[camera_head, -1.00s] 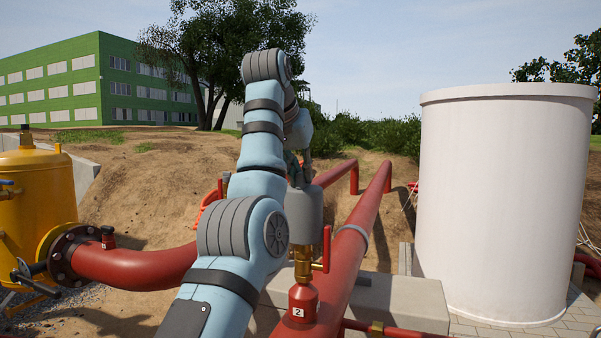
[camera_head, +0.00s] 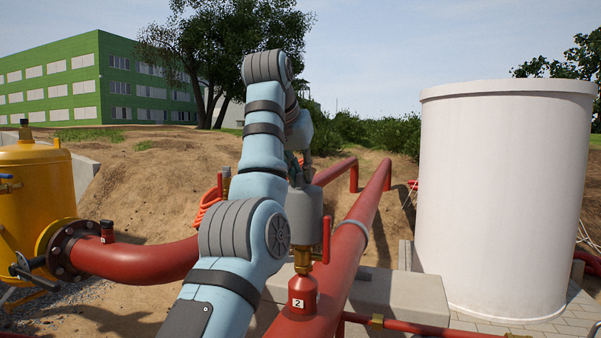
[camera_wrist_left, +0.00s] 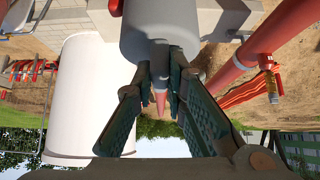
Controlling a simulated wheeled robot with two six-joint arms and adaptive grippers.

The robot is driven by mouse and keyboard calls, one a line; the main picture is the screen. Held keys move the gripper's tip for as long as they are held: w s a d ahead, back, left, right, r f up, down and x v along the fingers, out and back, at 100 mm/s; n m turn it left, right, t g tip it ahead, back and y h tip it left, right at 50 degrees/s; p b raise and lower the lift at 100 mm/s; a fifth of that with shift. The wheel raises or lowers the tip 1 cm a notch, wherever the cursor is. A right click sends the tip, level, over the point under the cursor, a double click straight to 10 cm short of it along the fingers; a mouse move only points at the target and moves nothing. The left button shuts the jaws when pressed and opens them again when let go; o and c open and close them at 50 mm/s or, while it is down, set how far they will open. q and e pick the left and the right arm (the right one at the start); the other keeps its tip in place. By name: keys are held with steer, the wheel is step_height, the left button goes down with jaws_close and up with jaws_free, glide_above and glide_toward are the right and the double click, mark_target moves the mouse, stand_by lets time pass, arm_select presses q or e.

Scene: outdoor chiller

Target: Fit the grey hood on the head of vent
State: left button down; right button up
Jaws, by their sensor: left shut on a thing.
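The grey hood (camera_head: 305,213) is a rounded cylinder, upright over the vent in the head view. The vent has a brass body (camera_head: 302,260) with a red lever (camera_head: 326,241) beside it, on a red base marked 2 (camera_head: 302,296). The hood hides the vent's head, and I cannot tell whether it is seated. My left gripper (camera_head: 299,172) is above the hood, partly behind my arm. In the left wrist view its fingers (camera_wrist_left: 161,88) are shut on the hood's narrow top, with the grey hood body (camera_wrist_left: 160,32) beyond them. My right gripper is not in view.
A thick red pipe (camera_head: 346,255) runs back under the vent, by a concrete block (camera_head: 400,295). A large white tank (camera_head: 505,200) stands at right, a yellow tank (camera_head: 35,195) at left. An orange coil (camera_head: 208,205) lies behind my left arm.

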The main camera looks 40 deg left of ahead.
arm_select(q)
steer(key=shift+f+b, duration=0.95)
steer(key=shift+f, duration=0.15)
steer(key=shift+r, duration=0.1)
steer(key=c, duration=1.5)
jaws_free()
steer(key=shift+c, duration=0.2)
steer(key=o, duration=0.5)
steer(key=shift+v, duration=3.6)
